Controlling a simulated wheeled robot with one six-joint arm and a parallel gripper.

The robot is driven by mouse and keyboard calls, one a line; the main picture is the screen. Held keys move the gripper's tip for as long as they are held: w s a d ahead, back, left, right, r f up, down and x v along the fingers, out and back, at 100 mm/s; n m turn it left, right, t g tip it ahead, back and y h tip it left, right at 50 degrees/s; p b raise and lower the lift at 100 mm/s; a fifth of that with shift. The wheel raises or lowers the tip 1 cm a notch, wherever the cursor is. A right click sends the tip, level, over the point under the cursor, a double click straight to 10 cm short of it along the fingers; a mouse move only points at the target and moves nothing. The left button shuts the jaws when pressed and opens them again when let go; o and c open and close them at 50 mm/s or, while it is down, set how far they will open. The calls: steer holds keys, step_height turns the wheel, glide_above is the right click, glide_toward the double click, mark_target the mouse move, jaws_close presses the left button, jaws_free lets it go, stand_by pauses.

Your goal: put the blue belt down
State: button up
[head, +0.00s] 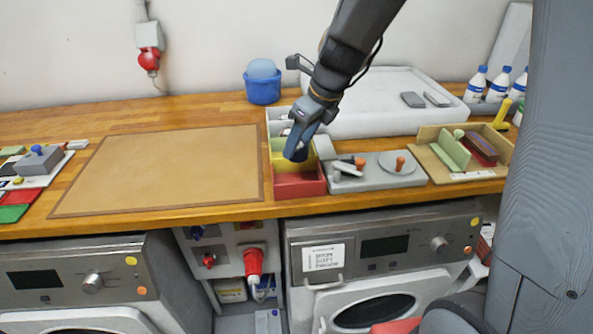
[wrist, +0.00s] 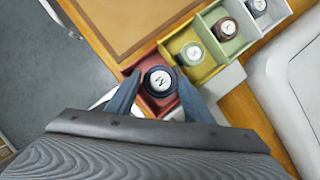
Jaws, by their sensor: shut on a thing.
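My gripper (head: 301,138) is shut on the blue belt (wrist: 150,75), a dark roll with a white round label marked with a letter. In the wrist view the roll sits between my two fingers (wrist: 158,92), over the red compartment (wrist: 136,80) of a divided box. In the head view the belt (head: 296,154) shows below my fingertips, in front of the yellow compartment (head: 281,161) and behind the empty-looking front of the red compartment (head: 300,186). Its height above the red floor is hard to tell.
In the wrist view the yellow, green and pale compartments hold other labelled rolls (wrist: 191,53). A brown mat (head: 165,165) lies left of the box. A grey fixture (head: 375,172) stands close on the right, and a white tray (head: 390,122) behind it.

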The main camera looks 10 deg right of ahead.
step_height(320, 180, down, 9)
steer(key=shift+r+b, duration=0.1)
steer(key=shift+b, duration=0.55)
steer(key=o, duration=0.7)
steer(key=shift+s+f, duration=0.1)
steer(key=shift+f, duration=0.15)
steer(key=shift+o, duration=0.7)
